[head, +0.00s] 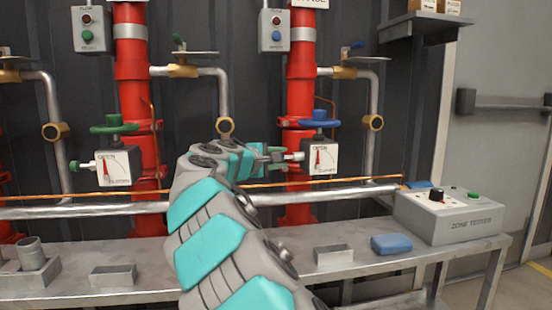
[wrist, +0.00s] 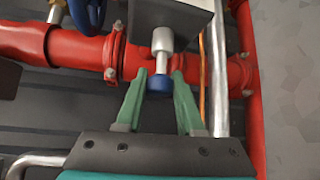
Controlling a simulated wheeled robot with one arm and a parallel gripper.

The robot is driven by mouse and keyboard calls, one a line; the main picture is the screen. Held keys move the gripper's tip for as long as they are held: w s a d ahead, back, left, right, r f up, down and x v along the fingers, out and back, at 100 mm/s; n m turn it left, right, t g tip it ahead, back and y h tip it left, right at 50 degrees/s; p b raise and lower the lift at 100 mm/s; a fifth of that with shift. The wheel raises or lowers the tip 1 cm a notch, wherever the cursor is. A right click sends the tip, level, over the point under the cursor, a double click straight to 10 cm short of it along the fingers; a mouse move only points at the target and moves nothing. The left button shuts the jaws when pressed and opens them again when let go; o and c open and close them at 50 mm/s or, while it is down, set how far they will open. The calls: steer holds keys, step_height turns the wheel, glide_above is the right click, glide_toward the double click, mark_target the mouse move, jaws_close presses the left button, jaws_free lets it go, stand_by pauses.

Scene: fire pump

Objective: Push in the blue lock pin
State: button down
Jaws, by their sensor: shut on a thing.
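The blue lock pin (wrist: 158,84) has a blue knob on a silver shaft, and it sticks out of the side of a grey indicator box (wrist: 172,10). In the wrist view my gripper (wrist: 160,80) has its two green fingers on either side of the blue knob, shut on it. In the head view my gripper (head: 275,156) is at the left side of the white-faced indicator box (head: 323,158) under the blue handwheel (head: 319,119). The silver shaft shows there, while the blue knob is hidden by the fingers. I cannot tell how deep the pin sits.
A similar box (head: 114,167) with a green pin and green handwheel (head: 114,124) is on the left red pipe. A horizontal silver pipe (head: 350,193) runs below. The metal bench (head: 130,261) holds metal blocks, a blue sponge (head: 391,244) and a zone tester (head: 449,216).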

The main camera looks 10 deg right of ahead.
steer(key=c, duration=0.5)
jaws_free()
steer(key=shift+d, duration=0.2)
steer(key=v, duration=0.7)
steer(key=shift+s+a, duration=0.25)
steer(key=shift+a, duration=0.1)
